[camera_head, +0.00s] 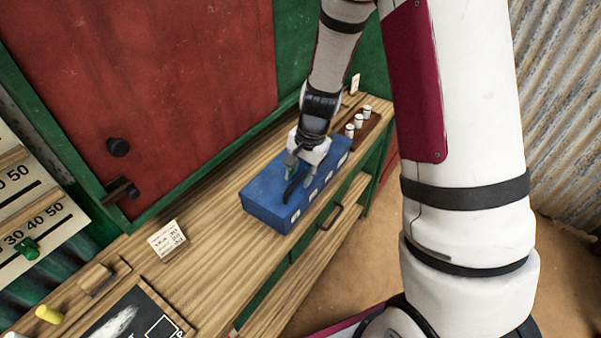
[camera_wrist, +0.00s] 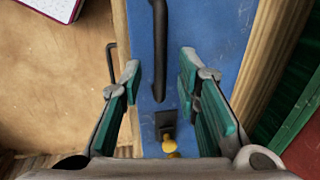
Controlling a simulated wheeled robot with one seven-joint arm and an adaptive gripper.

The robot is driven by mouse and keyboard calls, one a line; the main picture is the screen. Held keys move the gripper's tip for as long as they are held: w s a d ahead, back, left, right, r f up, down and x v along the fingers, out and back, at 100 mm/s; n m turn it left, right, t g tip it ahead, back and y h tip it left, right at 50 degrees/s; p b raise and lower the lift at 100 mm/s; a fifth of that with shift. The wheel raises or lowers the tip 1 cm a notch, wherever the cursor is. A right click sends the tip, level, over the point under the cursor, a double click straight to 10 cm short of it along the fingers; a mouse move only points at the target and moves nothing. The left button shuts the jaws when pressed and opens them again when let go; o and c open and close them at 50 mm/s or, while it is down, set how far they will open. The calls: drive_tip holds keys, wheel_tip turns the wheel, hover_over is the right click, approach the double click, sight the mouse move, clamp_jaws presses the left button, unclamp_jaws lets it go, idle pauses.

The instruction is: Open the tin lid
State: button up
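The tin is a long blue box (camera_head: 264,200) on the wooden counter, with small white labels along its front; its lid appears down. A dark bar handle (camera_head: 293,190) is on top, and it also shows in the wrist view (camera_wrist: 159,50). My gripper (camera_head: 302,172) is over the tin, pointing down. In the wrist view my gripper (camera_wrist: 160,66) has its two green-padded fingers apart, with the handle's near end between or just below them; contact cannot be told. A yellow knob (camera_wrist: 169,145) on a dark plate shows close to my gripper's base.
Several white-capped jars (camera_head: 359,120) stand behind the tin's far end. A red door panel (camera_head: 150,80) rises behind the counter.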

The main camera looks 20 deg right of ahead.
clamp_jaws()
drive_tip(key=shift+w+r, duration=0.1)
